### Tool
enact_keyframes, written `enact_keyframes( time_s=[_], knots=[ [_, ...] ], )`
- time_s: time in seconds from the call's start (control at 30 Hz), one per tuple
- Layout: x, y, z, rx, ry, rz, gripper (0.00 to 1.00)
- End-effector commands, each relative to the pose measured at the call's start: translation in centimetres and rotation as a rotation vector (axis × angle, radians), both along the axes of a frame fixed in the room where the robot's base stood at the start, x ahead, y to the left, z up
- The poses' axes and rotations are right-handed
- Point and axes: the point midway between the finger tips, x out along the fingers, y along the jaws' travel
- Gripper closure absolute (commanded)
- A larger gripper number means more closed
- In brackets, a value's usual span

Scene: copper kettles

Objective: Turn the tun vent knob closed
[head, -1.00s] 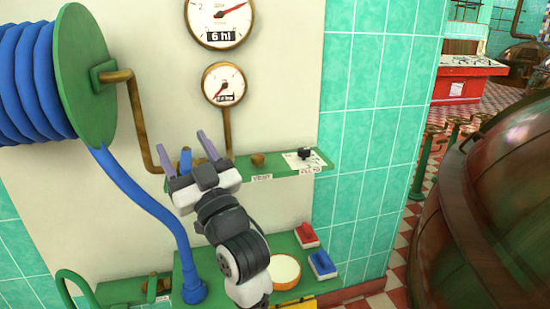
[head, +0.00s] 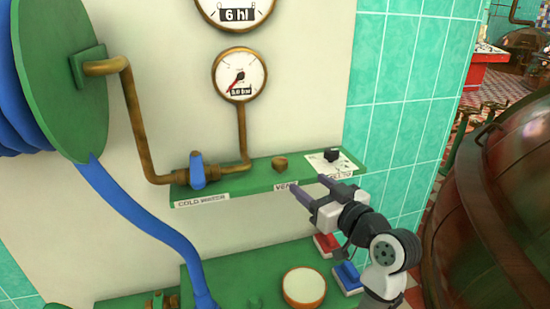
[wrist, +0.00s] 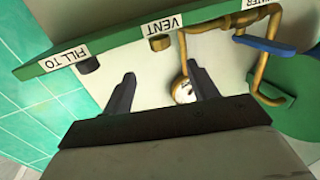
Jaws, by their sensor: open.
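The vent knob is a small brass knob (head: 280,163) on the green shelf (head: 240,183), above a white "VENT" label (head: 286,186). In the wrist view, which is upside down, the brass knob (wrist: 160,43) sits beside the "VENT" label, ahead of the fingers and roughly midway between them. My gripper (head: 308,186) is open and empty, in front of the shelf, to the right of and below the knob in the head view. In the wrist view my gripper (wrist: 160,73) has its fingers apart, and the knob appears clear of both tips.
A black knob (head: 331,155) stands on a white dial plate to the right. A blue-handled valve (head: 197,170) on brass pipe is at the left, by the "COLD WATER" label. A gauge (head: 239,75) hangs above. Red and blue switches (head: 347,277) and a round cream-topped object (head: 304,287) are below.

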Motion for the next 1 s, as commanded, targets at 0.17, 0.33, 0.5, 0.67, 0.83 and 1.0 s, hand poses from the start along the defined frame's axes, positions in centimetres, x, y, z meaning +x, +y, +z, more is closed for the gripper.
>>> enact_keyframes(
  time_s=[0.17,0.33,0.5,0.67,0.83,1.0],
  knots=[
    [2.5,1.8,0.2,0.001,0.003,0.006,0.41],
    [5.6,3.8,0.2,0.0,0.002,0.005,0.41],
    [8.4,5.6,0.2,0.0,0.002,0.004,0.41],
    [10.2,6.7,0.1,-0.001,0.001,0.001,0.41],
    [10.9,7.2,0.0,-0.001,0.001,0.001,0.41],
    [11.0,7.3,0.0,-0.001,0.0,0.0,0.41]
  ],
)
